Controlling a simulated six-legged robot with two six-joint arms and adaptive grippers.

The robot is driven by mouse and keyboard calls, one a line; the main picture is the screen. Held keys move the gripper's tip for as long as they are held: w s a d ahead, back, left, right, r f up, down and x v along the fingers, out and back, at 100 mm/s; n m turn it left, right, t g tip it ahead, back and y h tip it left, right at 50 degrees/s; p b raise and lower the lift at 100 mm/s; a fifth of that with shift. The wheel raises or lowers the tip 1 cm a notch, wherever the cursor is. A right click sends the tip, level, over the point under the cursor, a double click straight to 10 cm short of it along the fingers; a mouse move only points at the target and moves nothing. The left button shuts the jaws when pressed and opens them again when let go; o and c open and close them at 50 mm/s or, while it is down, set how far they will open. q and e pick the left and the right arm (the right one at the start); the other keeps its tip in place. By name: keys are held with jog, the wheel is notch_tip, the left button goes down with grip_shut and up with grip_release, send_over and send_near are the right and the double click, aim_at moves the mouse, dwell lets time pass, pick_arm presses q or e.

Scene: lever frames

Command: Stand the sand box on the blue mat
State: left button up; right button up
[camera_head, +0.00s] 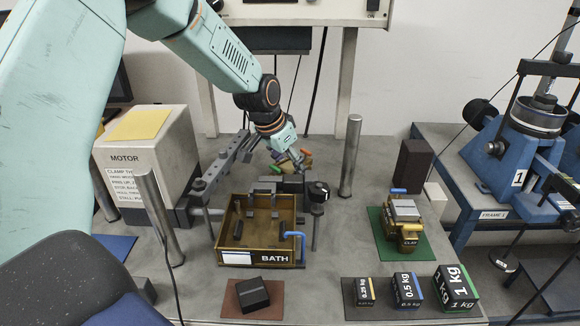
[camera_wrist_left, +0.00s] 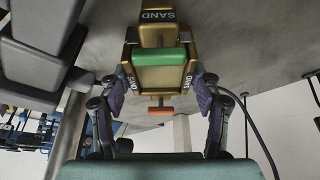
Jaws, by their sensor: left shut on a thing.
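The sand box (camera_wrist_left: 145,78) is a brown-gold box marked SAND, with a green bar (camera_wrist_left: 160,56) and an orange piece (camera_wrist_left: 160,111). My left gripper (camera_wrist_left: 160,92) is shut on it, with a finger on each side. In the head view my left gripper (camera_head: 295,160) is behind the bath tray, and the sand box (camera_head: 308,163) is small and mostly hidden by the gripper and dark frame parts. The blue mat (camera_head: 117,246) lies at the left of the table, in front of the motor, with nothing seen on it. My right gripper is not in view.
The bath tray (camera_head: 225,246) stands mid-table beside the lever frame (camera_head: 232,160). A metal post (camera_head: 158,215) rises between it and the blue mat. The motor box (camera_head: 145,155) is behind the mat. A clay box (camera_head: 404,212) stands on a green mat (camera_head: 420,247); labelled weights (camera_head: 404,288) are front right.

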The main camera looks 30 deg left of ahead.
aim_at(290, 168)
pick_arm(q)
notch_tip(290, 168, up, 10)
jog(key=shift+w+p, duration=0.2)
jog(key=shift+p, duration=0.25)
